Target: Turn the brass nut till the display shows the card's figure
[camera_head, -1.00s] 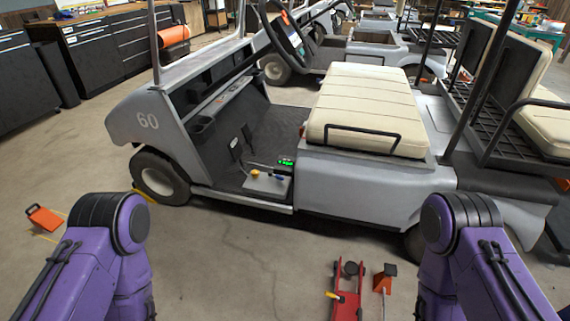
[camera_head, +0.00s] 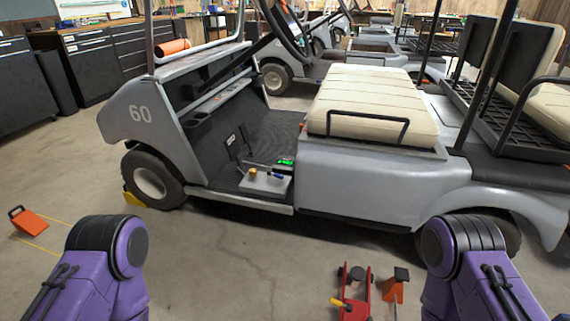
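A small grey block or plate (camera_head: 264,184) sits on the floor of the grey cart (camera_head: 370,195), near the door sill. A brass-coloured piece (camera_head: 252,173), which looks like the nut, is on it, with a blue piece (camera_head: 278,177) to its right. A small display (camera_head: 286,162) with green lit digits stands just behind; its figure is too small to read. I cannot make out a card with a figure. Only my two purple arms show at the bottom left and right, well apart from the cart. Neither gripper is in the picture.
A red floor jack (camera_head: 354,295) and an orange stand (camera_head: 395,285) are on the floor between my arms. An orange chock (camera_head: 28,223) with a yellow cord lies at left. A yellow chock (camera_head: 133,200) touches the front wheel. Bare concrete lies before the cart.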

